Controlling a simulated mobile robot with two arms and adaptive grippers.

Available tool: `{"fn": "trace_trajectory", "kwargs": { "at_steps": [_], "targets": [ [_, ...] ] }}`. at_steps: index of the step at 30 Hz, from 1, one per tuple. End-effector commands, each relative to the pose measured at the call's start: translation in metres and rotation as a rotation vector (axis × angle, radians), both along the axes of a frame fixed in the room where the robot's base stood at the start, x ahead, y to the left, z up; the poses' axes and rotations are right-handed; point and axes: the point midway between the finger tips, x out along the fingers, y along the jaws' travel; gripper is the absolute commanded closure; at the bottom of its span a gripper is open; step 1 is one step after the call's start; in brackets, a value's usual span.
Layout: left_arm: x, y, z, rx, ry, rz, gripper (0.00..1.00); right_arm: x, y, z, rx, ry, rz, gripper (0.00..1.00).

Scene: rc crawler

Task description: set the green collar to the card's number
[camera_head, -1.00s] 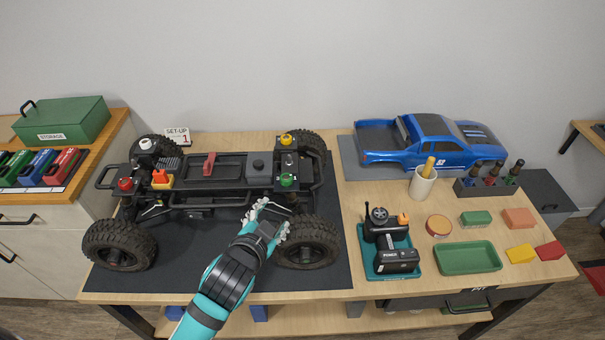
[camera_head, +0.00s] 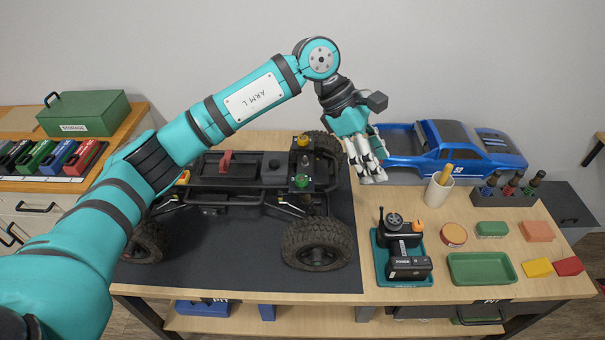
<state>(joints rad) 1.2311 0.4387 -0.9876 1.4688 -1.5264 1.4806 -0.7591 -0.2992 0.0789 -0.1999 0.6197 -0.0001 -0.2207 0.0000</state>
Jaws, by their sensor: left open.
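The green collar (camera_head: 302,181) sits on a dark post at the right end of the crawler chassis (camera_head: 240,168), near the front right wheel. A yellow collar (camera_head: 303,142) sits behind it. My left gripper (camera_head: 372,176) is open and empty, pointing down to the right of the green collar and apart from it, near the blue body shell. The set-up card is hidden behind my left arm now; the earlier view shows it with a 1. The collar's own setting is too small to read. My right gripper is not in view.
The blue car body (camera_head: 440,150) lies at the back right. A cream cup (camera_head: 438,188), a teal tray (camera_head: 384,272) with a radio and charger, and a green tray (camera_head: 452,270) stand on the right. My left arm covers the chassis's left end.

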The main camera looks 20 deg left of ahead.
Motion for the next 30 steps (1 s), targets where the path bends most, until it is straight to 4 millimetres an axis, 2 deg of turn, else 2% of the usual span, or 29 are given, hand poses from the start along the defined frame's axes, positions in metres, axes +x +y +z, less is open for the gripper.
{"fn": "trace_trajectory", "kwargs": {
  "at_steps": [1, 3, 6, 9, 13, 17, 30],
  "targets": [
    [0.016, 0.037, 0.009, 0.158, -0.042, 0.001, 0.48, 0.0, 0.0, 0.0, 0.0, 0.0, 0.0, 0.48],
    [0.027, 0.082, 0.019, 0.342, -0.064, 0.005, 0.48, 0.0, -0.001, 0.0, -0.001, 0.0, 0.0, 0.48],
    [0.034, 0.129, 0.037, 0.519, -0.065, 0.023, 0.48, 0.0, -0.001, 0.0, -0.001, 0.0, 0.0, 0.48],
    [0.036, 0.151, 0.047, 0.604, -0.057, 0.035, 0.48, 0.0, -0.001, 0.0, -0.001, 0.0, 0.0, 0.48],
    [0.035, 0.157, 0.042, 0.626, -0.051, 0.037, 0.48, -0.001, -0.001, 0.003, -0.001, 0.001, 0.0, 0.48],
    [0.035, 0.157, 0.023, 0.625, -0.05, 0.036, 0.48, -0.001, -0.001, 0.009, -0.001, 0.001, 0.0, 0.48],
    [0.036, 0.155, -0.072, 0.621, -0.048, 0.036, 0.48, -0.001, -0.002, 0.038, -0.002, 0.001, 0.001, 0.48]
  ]
}}
